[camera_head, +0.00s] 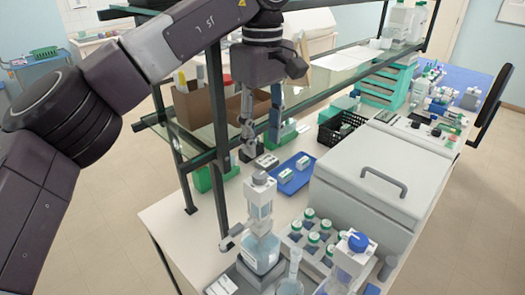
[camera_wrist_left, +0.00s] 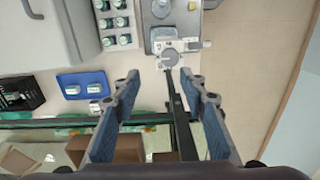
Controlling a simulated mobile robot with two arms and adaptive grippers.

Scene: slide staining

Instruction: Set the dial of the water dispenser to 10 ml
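The water dispenser (camera_head: 261,204) stands upright on the bench in the head view, a white pump head on a clear bottle with a label. In the left wrist view its white top (camera_wrist_left: 181,46) lies ahead of the fingertips, with a round grey part that may be the dial; its marks are too small to read. My left gripper (camera_head: 261,143) points down above and behind the dispenser, apart from it. It is open and empty, with both fingers (camera_wrist_left: 160,80) spread in the wrist view. My right gripper is not in view.
A grey lidded box (camera_head: 350,165) and a blue tray (camera_head: 291,182) lie behind. Dark shelf posts (camera_head: 217,130) stand close to my left arm.

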